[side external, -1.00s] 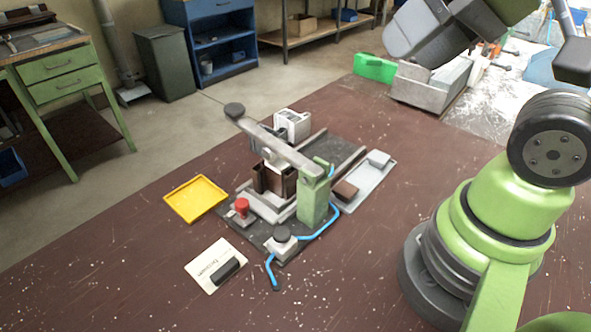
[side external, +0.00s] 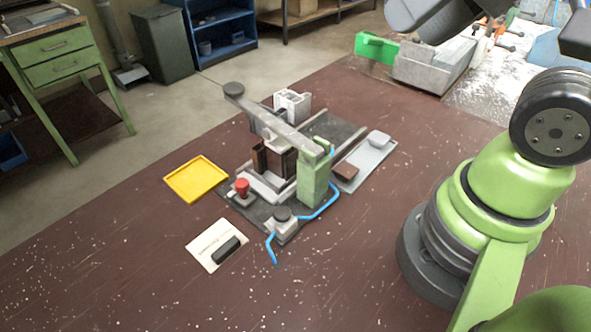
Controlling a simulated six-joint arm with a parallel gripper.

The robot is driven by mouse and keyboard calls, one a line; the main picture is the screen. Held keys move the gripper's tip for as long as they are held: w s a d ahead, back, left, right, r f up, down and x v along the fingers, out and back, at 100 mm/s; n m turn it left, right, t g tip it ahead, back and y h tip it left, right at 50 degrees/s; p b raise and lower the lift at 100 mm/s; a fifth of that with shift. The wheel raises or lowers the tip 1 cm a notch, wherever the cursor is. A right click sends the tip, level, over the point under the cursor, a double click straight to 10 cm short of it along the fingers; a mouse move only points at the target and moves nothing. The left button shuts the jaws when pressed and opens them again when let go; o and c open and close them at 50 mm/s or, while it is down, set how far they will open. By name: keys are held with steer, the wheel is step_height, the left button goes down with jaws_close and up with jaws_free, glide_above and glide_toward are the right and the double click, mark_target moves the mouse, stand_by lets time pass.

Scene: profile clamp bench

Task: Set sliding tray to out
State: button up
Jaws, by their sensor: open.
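A shallow yellow tray (side external: 196,180) lies flat on the bench left of the fixture. Which tray is the sliding one is not marked.
A label card (side external: 205,252) lies in front. A green box (side external: 376,48) stands behind.

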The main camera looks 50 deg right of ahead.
stand_by(0.3)
steer(key=w+d+f+n+g+h, duration=0.1)
steer(key=w+f+n+g, duration=0.15)
steer(key=w, duration=0.35)
steer(key=w+d+f+n+g, duration=0.1)
steer(key=w+d+f+n, duration=0.1)
steer(key=w+n, duration=0.3)
steer(key=w+d+f+n+g, duration=0.1)
steer(key=w+f, duration=0.1)
steer(key=f, duration=0.5)
steer(key=w+d+f+n+g, duration=0.1)
steer(key=w+f+n, duration=0.1)
steer(key=f, duration=0.6)
steer(key=w+d+f+n+g+h, duration=0.1)
steer(key=w+f, duration=0.3)
steer(key=f, duration=0.4)
steer(key=shift+w+d+n+g, duration=0.1)
steer(key=shift+n+g, duration=0.25)
steer(key=shift+n, duration=0.4)
jaws_close()
glide_above(340, 125)
steer(key=shift+d, duration=0.1)
